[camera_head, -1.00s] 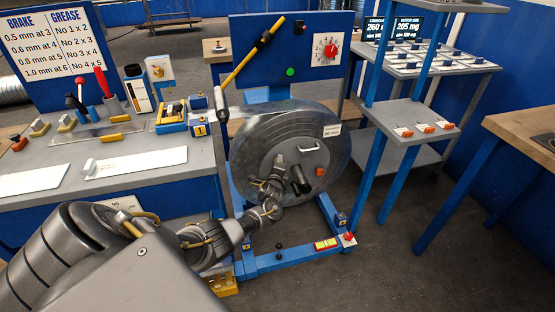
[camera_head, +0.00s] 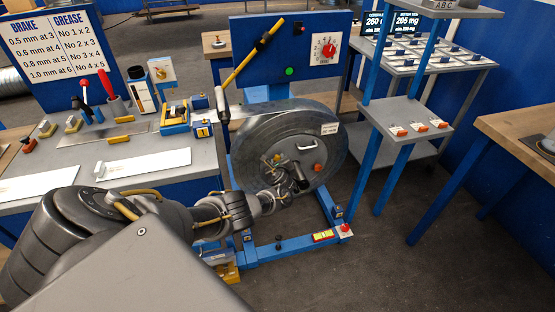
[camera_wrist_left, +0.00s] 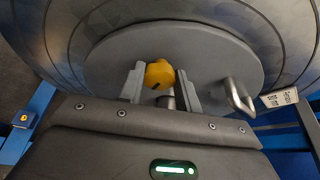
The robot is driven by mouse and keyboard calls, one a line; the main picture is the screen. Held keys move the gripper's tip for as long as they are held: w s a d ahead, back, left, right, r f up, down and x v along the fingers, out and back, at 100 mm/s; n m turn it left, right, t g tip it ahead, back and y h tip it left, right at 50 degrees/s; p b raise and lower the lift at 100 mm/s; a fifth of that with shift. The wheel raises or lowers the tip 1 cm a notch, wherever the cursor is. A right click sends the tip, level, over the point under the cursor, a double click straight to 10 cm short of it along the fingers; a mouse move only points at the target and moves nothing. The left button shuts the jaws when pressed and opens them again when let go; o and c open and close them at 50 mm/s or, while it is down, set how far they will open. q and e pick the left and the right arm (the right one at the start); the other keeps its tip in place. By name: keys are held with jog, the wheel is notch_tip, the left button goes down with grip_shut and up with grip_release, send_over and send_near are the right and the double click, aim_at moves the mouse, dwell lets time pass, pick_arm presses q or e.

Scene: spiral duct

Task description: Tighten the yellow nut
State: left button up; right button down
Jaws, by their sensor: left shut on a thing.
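The yellow nut (camera_wrist_left: 158,75) sits at the middle of the grey round plate on the spiral duct reel, and in the left wrist view it is between my two finger tips. In the head view the nut is mostly hidden, with only a small yellow spot near my gripper. My left gripper (camera_wrist_left: 160,88) is shut on the nut; it also shows in the head view (camera_head: 275,167), in front of the reel's plate. The reel (camera_head: 262,130) stands upright in a blue frame. My right gripper is not in view.
A metal handle (camera_wrist_left: 238,96) sticks out of the plate to the right of the nut. The blue stand (camera_head: 285,248) has floor rails below the reel. A workbench (camera_head: 150,150) with tools is on the left, and a blue shelf (camera_head: 408,112) on the right.

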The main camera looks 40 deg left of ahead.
pick_arm(q)
jog(key=shift+d+m, duration=0.1)
jog(key=shift+m, duration=0.3)
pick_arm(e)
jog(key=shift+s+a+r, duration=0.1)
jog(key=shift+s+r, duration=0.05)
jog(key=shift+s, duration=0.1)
pick_arm(q)
jog(key=o, duration=1)
jog(key=shift+g, duration=0.3)
jog(key=shift+c, duration=0.2)
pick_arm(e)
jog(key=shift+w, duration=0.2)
pick_arm(q)
jog(key=p+v, duration=0.7)
jog(key=v, duration=0.3)
jog(key=shift+s+d, duration=0.25)
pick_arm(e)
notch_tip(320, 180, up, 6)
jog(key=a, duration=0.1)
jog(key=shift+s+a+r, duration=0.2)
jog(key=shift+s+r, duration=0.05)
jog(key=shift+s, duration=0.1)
